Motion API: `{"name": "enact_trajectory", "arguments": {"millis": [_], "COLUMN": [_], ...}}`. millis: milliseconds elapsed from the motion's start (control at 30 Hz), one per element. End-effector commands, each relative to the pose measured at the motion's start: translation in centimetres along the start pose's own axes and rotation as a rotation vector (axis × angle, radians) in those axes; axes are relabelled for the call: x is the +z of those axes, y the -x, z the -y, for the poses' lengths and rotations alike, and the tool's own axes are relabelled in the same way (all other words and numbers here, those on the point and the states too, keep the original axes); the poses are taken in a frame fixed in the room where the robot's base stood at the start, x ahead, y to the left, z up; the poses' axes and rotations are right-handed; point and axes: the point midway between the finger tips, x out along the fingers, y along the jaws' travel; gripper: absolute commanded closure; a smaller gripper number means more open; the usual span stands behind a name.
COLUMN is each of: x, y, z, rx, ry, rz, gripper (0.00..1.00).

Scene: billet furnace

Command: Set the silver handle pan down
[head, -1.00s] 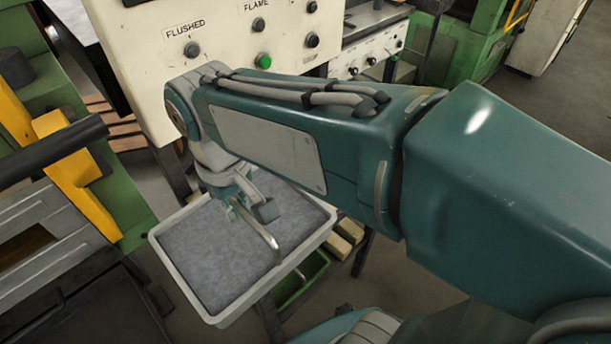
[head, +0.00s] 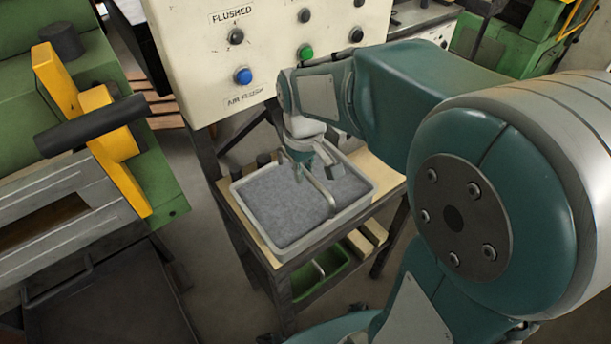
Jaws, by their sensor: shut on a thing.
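The silver handle pan is a pale rectangular tray (head: 273,250) filled with grey granular material. Its arched silver handle (head: 322,193) rises over the middle. My gripper (head: 303,170) is above the pan, shut on the handle. The pan appears level over the wooden top of a dark-legged stand (head: 250,229). I cannot tell whether its underside touches the wood. My arm hides part of the pan's far side.
A cream control panel (head: 255,60) with knobs, a blue button and a green button stands behind. A green machine with a yellow bracket (head: 100,120) is at left. A green bin (head: 320,275) and wooden blocks (head: 365,240) sit on the stand's lower shelf.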

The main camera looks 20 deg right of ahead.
Motion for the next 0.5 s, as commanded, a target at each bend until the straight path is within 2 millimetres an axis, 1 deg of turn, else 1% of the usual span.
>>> {"name": "enact_trajectory", "arguments": {"millis": [267,400,500], "x": [-0.8,-0.7,-0.8], "y": [-1.9,-3.8,-4.6], "z": [-1.5,-1.3,-1.3], "rx": [0.000,0.000,0.000], "ry": [-0.002,0.000,0.000], "rz": [0.000,0.001,-0.001], "gripper": [1.00,1.00,1.00]}}
